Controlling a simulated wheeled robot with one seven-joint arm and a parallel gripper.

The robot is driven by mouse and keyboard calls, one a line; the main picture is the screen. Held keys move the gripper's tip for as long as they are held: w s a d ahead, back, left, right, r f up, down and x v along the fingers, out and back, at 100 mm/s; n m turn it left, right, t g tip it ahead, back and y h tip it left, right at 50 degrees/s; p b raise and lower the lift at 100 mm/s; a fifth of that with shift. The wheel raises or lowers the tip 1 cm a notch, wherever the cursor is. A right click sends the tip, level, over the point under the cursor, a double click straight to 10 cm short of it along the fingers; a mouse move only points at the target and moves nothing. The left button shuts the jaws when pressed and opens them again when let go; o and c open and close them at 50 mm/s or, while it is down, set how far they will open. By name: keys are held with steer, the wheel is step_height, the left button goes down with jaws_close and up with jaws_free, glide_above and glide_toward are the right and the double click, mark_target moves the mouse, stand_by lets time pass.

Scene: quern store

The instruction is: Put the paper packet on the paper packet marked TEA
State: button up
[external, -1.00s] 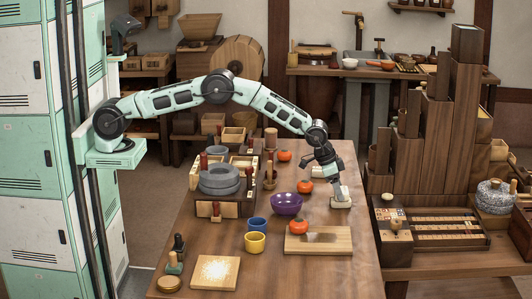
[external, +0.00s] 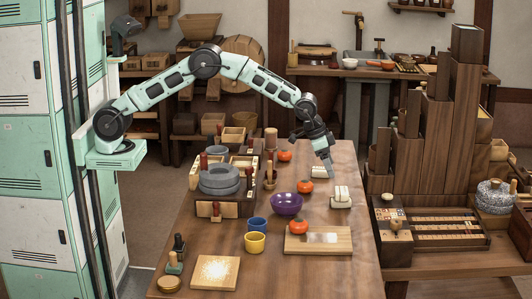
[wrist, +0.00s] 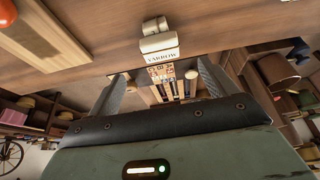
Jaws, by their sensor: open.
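A pale paper packet (external: 342,191) sits on another pale packet (external: 341,204) on the right part of the table. Their labels are too small to read in the external view. A further pale packet (external: 320,172) lies behind them, close to my gripper (external: 331,174). In the wrist view a white packet labelled YARROW (wrist: 160,46) shows between my fingers, with a pale rolled shape (wrist: 155,25) next to it. I cannot read TEA anywhere. My gripper is open and empty, above the table behind the stack.
A wooden board (external: 318,241) with a red-orange fruit (external: 299,227) lies in front of the stack. More red-orange fruits are near the gripper. The table's right edge is close to the stack.

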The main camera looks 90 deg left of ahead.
steer(key=s+a+r+n+g+y, duration=0.15)
steer(key=s+a+r, duration=0.35)
steer(key=s+a, duration=0.6)
steer(key=s+a+r+n+g+y, duration=0.15)
steer(key=s+a+r, duration=0.25)
steer(key=s+a, duration=0.6)
steer(key=s+d+f+n+g+h, duration=0.1)
steer(key=s+n, duration=0.3)
steer(key=s, duration=3)
steer(key=shift+d+f+n+h, duration=0.3)
steer(key=shift+d+f+h, duration=0.1)
steer(key=shift+h, duration=0.3)
steer(key=shift+r, duration=0.1)
